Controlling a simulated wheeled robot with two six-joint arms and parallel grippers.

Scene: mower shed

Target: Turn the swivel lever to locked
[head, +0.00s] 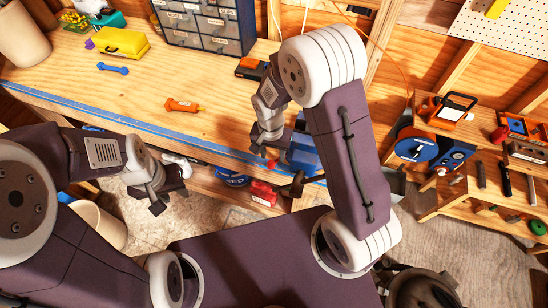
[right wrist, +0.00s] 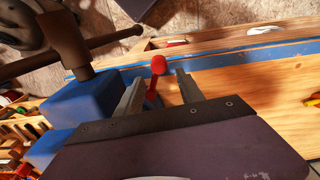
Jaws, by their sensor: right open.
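The blue vise (head: 304,152) is at the bench's front edge, partly hidden behind my right arm; its blue body (right wrist: 82,105) fills the left of the right wrist view. The swivel lever has a round red knob (right wrist: 158,66) on a red stem beside the vise; the knob also shows small in the head view (head: 272,164). My right gripper (right wrist: 160,78) is open, its two fingers either side of the lever with visible gaps. The stem's lower part is hidden by the gripper. My left gripper (head: 172,197) hangs before the bench, away from the vise; its jaw opening is unclear.
The vise's dark handle bar (right wrist: 75,46) crosses the upper left of the right wrist view. On the workbench (head: 140,90) lie an orange tool (head: 184,105) and a blue dumbbell-shaped item (head: 113,68). A red box (head: 263,193) sits on the shelf below. A tool-laden stand is at right.

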